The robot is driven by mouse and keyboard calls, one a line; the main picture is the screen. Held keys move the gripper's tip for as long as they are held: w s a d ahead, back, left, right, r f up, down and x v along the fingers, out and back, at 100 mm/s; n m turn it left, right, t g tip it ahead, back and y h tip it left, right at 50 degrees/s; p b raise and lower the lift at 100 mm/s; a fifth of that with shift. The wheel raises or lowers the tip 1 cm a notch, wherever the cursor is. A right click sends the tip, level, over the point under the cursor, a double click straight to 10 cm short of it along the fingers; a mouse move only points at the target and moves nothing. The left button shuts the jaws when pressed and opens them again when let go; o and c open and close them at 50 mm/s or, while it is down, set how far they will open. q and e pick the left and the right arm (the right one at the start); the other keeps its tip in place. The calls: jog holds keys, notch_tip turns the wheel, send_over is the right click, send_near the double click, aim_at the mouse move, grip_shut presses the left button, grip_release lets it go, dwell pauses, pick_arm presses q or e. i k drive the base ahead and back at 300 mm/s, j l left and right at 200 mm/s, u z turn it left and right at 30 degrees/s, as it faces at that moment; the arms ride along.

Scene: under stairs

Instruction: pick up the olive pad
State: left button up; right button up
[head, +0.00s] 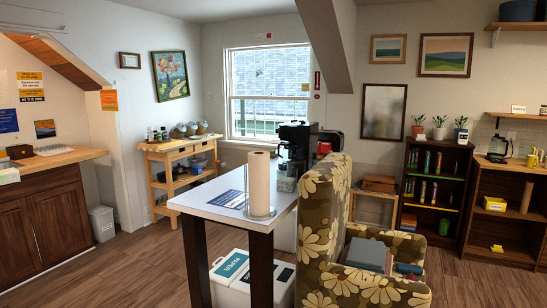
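I cannot make out an olive pad for certain in the head view. A floral armchair (322,240) in olive-brown and cream stands at the lower centre right, its back hiding part of its seat. A grey-blue book-like block (368,253) lies on or over the seat, with smaller blue items (409,269) beside it. Neither of my grippers is in view.
A white-topped table (215,202) with a paper towel roll (259,183) and a black coffee machine (296,142) stands left of the armchair. White bins (237,290) stand beneath it. A dark bookshelf (437,170) is at the right. Wood floor (140,265) is clear on the left.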

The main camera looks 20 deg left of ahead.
aim_at(272, 155)
jog(key=u, duration=0.95)
jog(key=i+u, duration=0.2)
jog(key=i, duration=0.4)
jog(key=i+j+u, duration=0.1)
jog(key=i+u, duration=0.2)
jog(key=i, duration=0.3)
jog(key=i+l+u, duration=0.1)
jog(key=i+u, duration=0.2)
jog(key=i, duration=0.25)
jog(key=i+l+u, duration=0.3)
jog(key=i, duration=0.3)
jog(key=i+j+u, duration=0.15)
jog(key=i+u, duration=0.2)
jog(key=i, duration=0.35)
jog(key=i+u, duration=0.35)
jog(key=i, duration=0.4)
jog(key=i+l+z, duration=0.1)
jog(key=i+z, duration=0.35)
jog(key=i, duration=0.3)
jog(key=i+j+z, duration=0.2)
jog(key=i+z, duration=0.3)
jog(key=i, duration=0.2)
jog(key=i+l+z, duration=0.15)
jog(key=i+z, duration=0.25)
jog(key=i, duration=0.15)
jog(key=i+z, duration=0.4)
jog(key=i, duration=0.2)
jog(key=i+j+z, duration=0.35)
jog(key=i, duration=0.15)
jog(key=i+l, duration=0.05)
